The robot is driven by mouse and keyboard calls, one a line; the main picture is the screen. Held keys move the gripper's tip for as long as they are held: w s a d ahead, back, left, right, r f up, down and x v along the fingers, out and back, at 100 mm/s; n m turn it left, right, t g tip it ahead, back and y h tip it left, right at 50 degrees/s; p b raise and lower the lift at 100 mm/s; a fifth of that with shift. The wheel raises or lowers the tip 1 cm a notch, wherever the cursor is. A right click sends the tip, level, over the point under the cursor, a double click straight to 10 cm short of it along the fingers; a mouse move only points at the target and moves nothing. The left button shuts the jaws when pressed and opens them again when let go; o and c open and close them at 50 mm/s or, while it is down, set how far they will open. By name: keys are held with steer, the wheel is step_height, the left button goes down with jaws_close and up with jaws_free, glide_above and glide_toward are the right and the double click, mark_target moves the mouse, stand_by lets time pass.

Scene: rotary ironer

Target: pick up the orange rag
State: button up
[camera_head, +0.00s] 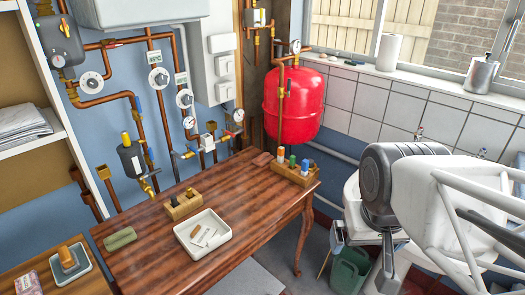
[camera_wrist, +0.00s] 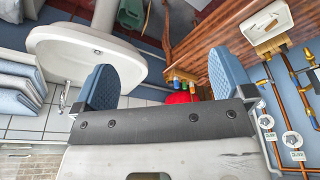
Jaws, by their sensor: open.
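I cannot make out a clear orange rag in either view. Small orange items show in the head view: an orange-topped piece (camera_head: 66,255) on a small tray at the lower left, and an orange-topped item (camera_head: 305,166) in the wooden rack at the table's right end. Neither is clearly cloth. My gripper (camera_wrist: 172,82) is open and empty in the wrist view, its two blue-grey fingers wide apart. It is out over the sink side, to the right of the wooden table. In the head view my arm hides much of that area.
The wooden table (camera_head: 150,255) carries a white tray (camera_head: 222,246) with small tools, a wooden block (camera_head: 184,207) and a green pad (camera_head: 120,239). A white sink (camera_wrist: 62,48) and green bin (camera_head: 350,272) are near my arm. A red tank (camera_head: 294,105) and copper pipes line the wall.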

steer(key=shift+w, duration=0.1)
steer(key=w+a+f+n+h, duration=0.15)
steer(key=w+n+h, duration=0.4)
steer(key=w, duration=1.65)
steer(key=w+a+f+n+h, duration=0.15)
steer(key=w+n, duration=0.65)
steer(key=w, duration=1.3)
steer(key=w+a+f+n+t+h, duration=0.1)
steer(key=w+a+f+n+t, duration=0.2)
steer(key=w+f, duration=0.45)
steer(key=w+a+f+n+t+h, duration=0.1)
steer(key=w+a+f+n, duration=0.35)
steer(key=w, duration=0.65)
steer(key=w+a+f+n+t, duration=0.1)
steer(key=w+a+f+n, duration=0.1)
steer(key=w+a+f, duration=0.2)
steer(key=w+a+f+n+t, duration=0.1)
steer(key=w+a+f+n, duration=0.1)
steer(key=w+a+f, duration=0.2)
steer(key=w+a+f+n+t, duration=0.1)
steer(key=w+a+f+n, duration=0.2)
steer(key=f, duration=0.6)
steer(key=shift+w+a+f+t, duration=0.3)
steer(key=shift+w+a, duration=0.4)
steer(key=shift+a, duration=0.05)
steer(key=shift+w+d, duration=0.1)
